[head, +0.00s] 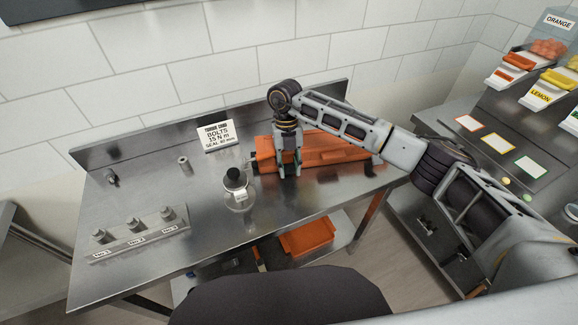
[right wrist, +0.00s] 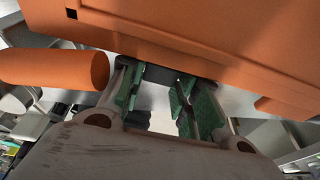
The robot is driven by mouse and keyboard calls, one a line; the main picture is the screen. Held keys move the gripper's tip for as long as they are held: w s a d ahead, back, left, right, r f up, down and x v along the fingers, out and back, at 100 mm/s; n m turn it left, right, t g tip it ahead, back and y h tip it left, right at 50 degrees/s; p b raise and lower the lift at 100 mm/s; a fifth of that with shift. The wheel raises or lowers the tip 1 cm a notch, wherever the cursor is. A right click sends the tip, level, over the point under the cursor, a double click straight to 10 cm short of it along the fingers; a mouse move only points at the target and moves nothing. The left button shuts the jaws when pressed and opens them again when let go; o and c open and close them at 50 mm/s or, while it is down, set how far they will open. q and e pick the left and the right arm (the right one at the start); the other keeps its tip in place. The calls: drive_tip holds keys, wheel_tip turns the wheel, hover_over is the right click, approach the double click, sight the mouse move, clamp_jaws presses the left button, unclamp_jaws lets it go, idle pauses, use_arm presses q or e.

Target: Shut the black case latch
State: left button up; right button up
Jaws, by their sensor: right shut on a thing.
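The orange case (head: 335,157) lies on the steel bench against its back part. It fills the top of the right wrist view (right wrist: 225,38). My right gripper (head: 289,173) reaches down at the front side of the case. My left gripper is in neither view.
A dark-capped bottle (head: 238,190) stands left of the case. A torque card (head: 216,136) stands behind it. A labelled rack with several fittings (head: 137,232) is at front left. An orange bin (head: 306,235) sits on the lower shelf. The bench's middle left is mostly clear.

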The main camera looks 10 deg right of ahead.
sight(289, 164)
drive_tip(key=o, duration=1)
drive_tip(key=shift+r, duration=0.1)
drive_tip(key=shift+v, duration=3.9)
drive_tip(key=shift+d, duration=0.15)
